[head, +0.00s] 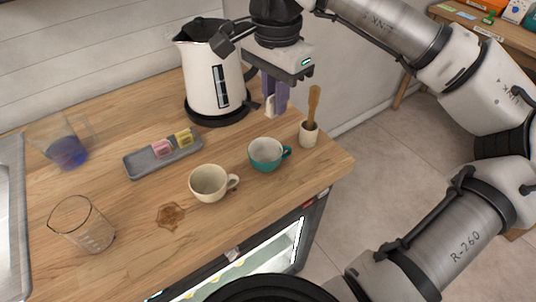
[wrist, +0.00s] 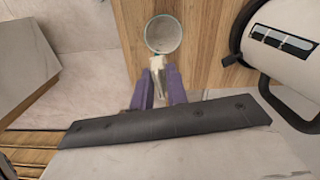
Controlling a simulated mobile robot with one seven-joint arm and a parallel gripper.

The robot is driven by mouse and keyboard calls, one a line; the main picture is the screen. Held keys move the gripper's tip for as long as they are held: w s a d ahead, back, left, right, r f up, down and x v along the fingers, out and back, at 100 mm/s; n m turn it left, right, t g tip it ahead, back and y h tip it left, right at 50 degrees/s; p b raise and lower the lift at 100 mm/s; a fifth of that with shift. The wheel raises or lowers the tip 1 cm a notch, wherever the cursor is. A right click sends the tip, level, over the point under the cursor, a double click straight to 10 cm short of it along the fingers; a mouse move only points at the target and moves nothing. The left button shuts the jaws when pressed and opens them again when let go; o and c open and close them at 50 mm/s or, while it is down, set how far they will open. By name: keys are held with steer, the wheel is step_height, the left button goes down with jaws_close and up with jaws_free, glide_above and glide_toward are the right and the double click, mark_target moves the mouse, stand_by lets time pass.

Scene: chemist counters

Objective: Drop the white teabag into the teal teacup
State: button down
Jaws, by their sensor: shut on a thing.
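My gripper (head: 271,104) hangs above the counter, between the kettle and the teal teacup. Its purple fingers (wrist: 159,82) are shut on the white teabag (wrist: 157,64), which also shows below the fingers in the head view (head: 269,107). The teal teacup (head: 265,155) stands upright on the counter, teal outside and pale inside, with its handle to the right. In the wrist view the teacup (wrist: 163,34) lies just beyond the fingertips, and its inside looks empty. The teabag is above the counter, and in the wrist view its end comes close to the near rim.
A cream cup (head: 209,184) stands left of the teal teacup. A pot with a wooden utensil (head: 309,132) stands to its right. A white kettle (head: 213,85) stands behind. A grey tray (head: 140,163) holds pink and yellow teabags. A brown spill (head: 170,215) and glass beakers (head: 92,232) are at the left.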

step_height(320, 180, down, 5)
steer(key=b, duration=0.3)
steer(key=shift+f, duration=0.15)
steer(key=c, duration=1.3)
jaws_free()
step_height(320, 180, up, 14)
steer(key=shift+f, duration=0.1)
